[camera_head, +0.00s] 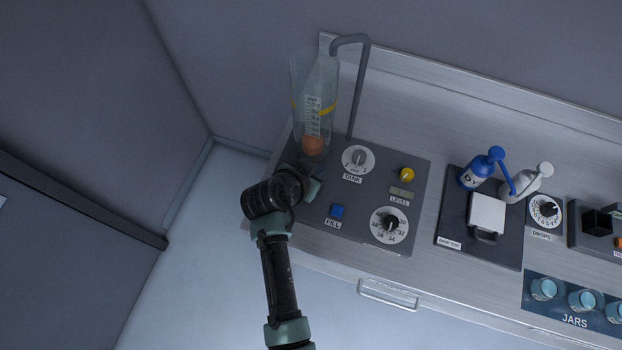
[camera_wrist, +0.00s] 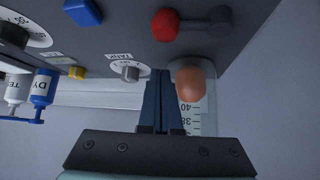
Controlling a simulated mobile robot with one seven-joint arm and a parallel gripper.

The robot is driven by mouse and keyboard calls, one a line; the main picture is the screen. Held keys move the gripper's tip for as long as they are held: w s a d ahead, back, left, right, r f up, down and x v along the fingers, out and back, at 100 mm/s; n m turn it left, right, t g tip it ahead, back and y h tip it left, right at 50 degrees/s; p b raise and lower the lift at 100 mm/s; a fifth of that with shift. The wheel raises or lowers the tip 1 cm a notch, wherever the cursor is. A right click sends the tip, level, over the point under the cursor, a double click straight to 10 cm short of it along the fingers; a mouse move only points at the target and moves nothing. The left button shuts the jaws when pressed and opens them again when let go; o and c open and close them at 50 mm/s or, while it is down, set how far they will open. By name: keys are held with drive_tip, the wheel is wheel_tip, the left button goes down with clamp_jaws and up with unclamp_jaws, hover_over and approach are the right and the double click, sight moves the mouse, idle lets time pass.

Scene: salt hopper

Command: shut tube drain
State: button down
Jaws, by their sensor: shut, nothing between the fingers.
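The clear tube (camera_head: 301,72), with a printed scale and a yellow band, stands at the back left of the dark panel. Its lower part also shows in the wrist view (camera_wrist: 207,110). An orange rounded piece (camera_head: 312,146) is low in the tube, and it is also in the wrist view (camera_wrist: 190,84). A dark lever with a red knob (camera_wrist: 164,25) is on the panel in the wrist view. I see no drain label on it, and my arm hides that area in the head view. My gripper (camera_wrist: 161,72) is shut and empty, its fingertips beside the orange piece and apart from the red knob.
The panel holds a TANK dial (camera_head: 358,160), a yellow knob (camera_head: 407,174), a blue FILL button (camera_head: 337,211) and a numbered dial (camera_head: 389,225). A grey bent pipe (camera_head: 362,85) rises beside the tube. Bottles (camera_head: 475,174) and jars (camera_head: 543,289) stand to the right.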

drive_tip(key=shift+x, duration=1.1)
drive_tip(key=shift+s+a+f+p, duration=0.1)
drive_tip(key=shift+s+a+p, duration=0.25)
drive_tip(key=shift+s+p, duration=0.2)
drive_tip(key=shift+s+a+p, duration=0.4)
drive_tip(key=shift+s+p, duration=0.05)
drive_tip(key=shift+s, duration=0.2)
drive_tip(key=shift+s+a+f, duration=0.25)
drive_tip(key=shift+s+a, duration=0.05)
drive_tip(key=shift+s, duration=0.25)
drive_tip(key=shift+d, duration=0.1)
drive_tip(key=shift+s+m, duration=0.1)
drive_tip(key=shift+m, duration=0.2)
